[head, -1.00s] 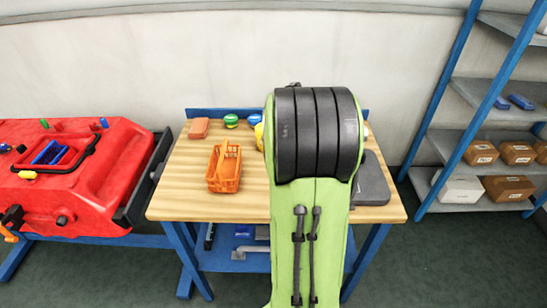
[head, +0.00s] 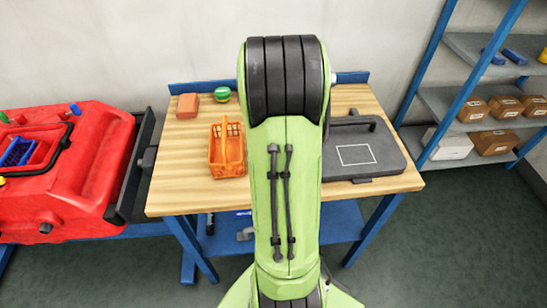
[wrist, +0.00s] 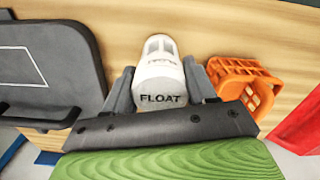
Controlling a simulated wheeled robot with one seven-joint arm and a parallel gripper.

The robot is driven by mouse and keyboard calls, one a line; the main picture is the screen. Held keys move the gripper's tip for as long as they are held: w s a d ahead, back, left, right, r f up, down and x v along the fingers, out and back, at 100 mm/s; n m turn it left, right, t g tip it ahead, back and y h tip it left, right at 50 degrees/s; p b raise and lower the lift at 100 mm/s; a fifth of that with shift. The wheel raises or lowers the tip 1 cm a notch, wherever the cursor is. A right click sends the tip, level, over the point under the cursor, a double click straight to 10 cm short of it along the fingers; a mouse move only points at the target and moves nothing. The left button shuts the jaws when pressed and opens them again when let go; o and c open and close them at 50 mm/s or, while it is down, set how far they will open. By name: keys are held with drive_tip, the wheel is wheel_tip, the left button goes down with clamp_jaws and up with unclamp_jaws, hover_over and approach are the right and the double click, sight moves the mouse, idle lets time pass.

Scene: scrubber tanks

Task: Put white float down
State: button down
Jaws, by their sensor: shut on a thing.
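The white float (wrist: 160,72) is a pale cylinder marked FLOAT in the wrist view. My gripper (wrist: 160,88) is shut on it, with one dark finger on each side. The wooden bench top (wrist: 205,22) shows behind the float; I cannot tell whether the float touches it. In the head view my green arm hides the gripper and the float. The bench (head: 190,190) shows on both sides of my arm.
An orange basket (head: 227,160) stands left of my arm. A dark grey pad with a white square outline (head: 360,165) lies on the right. A reddish block (head: 187,105) and a green-topped item (head: 222,94) are at the back. A red machine (head: 70,180) is at left, shelves (head: 470,90) at right.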

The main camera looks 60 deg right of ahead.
drive_tip(key=shift+f, duration=0.7)
drive_tip(key=shift+f, duration=0.15)
drive_tip(key=shift+c, duration=1.8)
unclamp_jaws()
